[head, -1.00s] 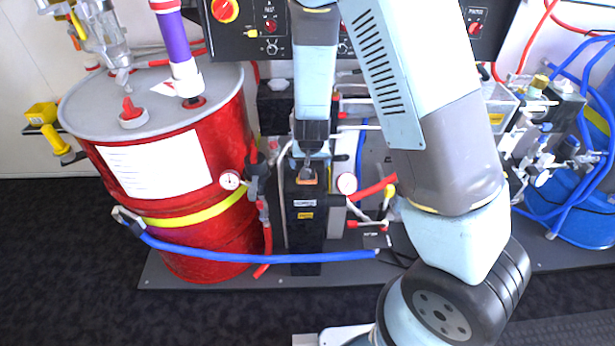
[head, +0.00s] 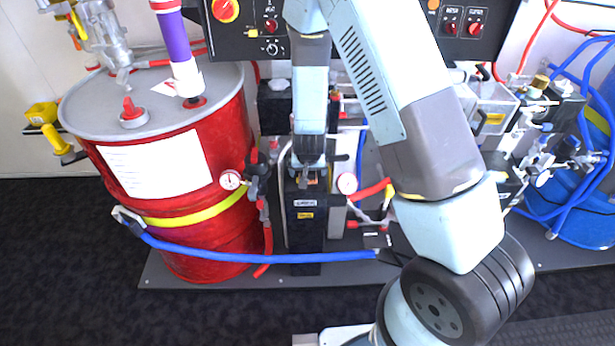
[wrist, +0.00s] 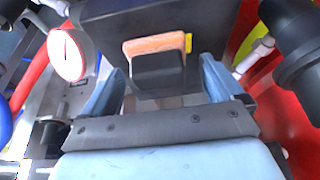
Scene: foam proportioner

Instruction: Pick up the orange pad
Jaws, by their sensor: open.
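The orange pad (wrist: 153,43) shows in the wrist view as a thin, flat strip along the far edge of a small black block (wrist: 158,73). A bit of yellow is at its right end. In the head view only a small bit of the pad (head: 313,181) shows, just under my gripper, on top of the black column (head: 306,235). My gripper (wrist: 162,72) is open, one blue-grey finger on the left of the block and one on the right. The fingers are apart from the pad, with nothing seen between them but the block and pad beyond.
A red drum (head: 170,215) stands close on the left. Round gauges (head: 347,183) flank the column; one gauge (wrist: 68,54) is near the left finger in the wrist view. A control panel (head: 260,40) is behind my arm. A blue hose (head: 260,254) runs low across the front.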

